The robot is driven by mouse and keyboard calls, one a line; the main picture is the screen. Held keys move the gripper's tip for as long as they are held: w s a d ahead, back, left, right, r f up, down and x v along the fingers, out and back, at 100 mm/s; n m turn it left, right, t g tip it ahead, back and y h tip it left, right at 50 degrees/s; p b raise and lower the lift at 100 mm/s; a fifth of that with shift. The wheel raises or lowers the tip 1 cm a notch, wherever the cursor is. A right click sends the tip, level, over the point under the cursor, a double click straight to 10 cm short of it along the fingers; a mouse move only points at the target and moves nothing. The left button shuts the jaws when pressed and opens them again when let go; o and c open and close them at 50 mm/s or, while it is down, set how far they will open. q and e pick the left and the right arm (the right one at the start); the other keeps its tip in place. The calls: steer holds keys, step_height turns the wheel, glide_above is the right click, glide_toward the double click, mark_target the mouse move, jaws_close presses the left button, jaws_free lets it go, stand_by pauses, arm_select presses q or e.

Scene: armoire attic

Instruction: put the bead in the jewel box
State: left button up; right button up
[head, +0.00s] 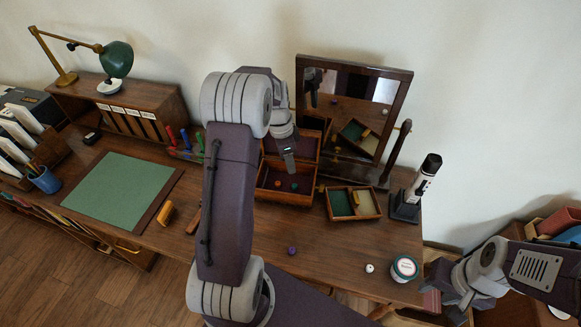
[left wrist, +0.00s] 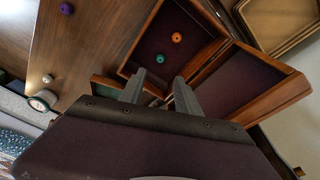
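The jewel box (head: 283,196) is a wooden box with a dark lining and its lid open, in front of the mirror. An orange bead (head: 277,183) and a green bead (head: 294,186) lie inside it; they also show in the left wrist view (left wrist: 176,37). A purple bead (head: 292,250) and a white bead (head: 370,268) lie on the desk in front. My left gripper (head: 288,163) is above the box; its fingers (left wrist: 158,92) are apart with nothing visible between them. My right gripper (head: 458,296) is low at the right, its fingers unclear.
A smaller divided tray (head: 330,206) stands right of the jewel box, with a mirror (head: 395,95) behind. A round labelled jar (head: 405,268) and a black-and-white upright device (head: 406,205) stand at the right. Colored-handled tools (head: 186,138) are left of my arm.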

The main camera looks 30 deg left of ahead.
arm_select(q)
steer(key=s+d+n, duration=0.5)
steer(key=s+d, duration=0.1)
steer(key=s, duration=0.2)
steer(key=s+d+r+n+y+p, duration=0.1)
steer(key=s+d+n, duration=0.3)
steer(key=s, duration=0.5)
steer(key=shift+s+d+r+n, duration=0.2)
steer(key=shift+s+d+n, duration=0.15)
steer(key=shift+d, duration=0.8)
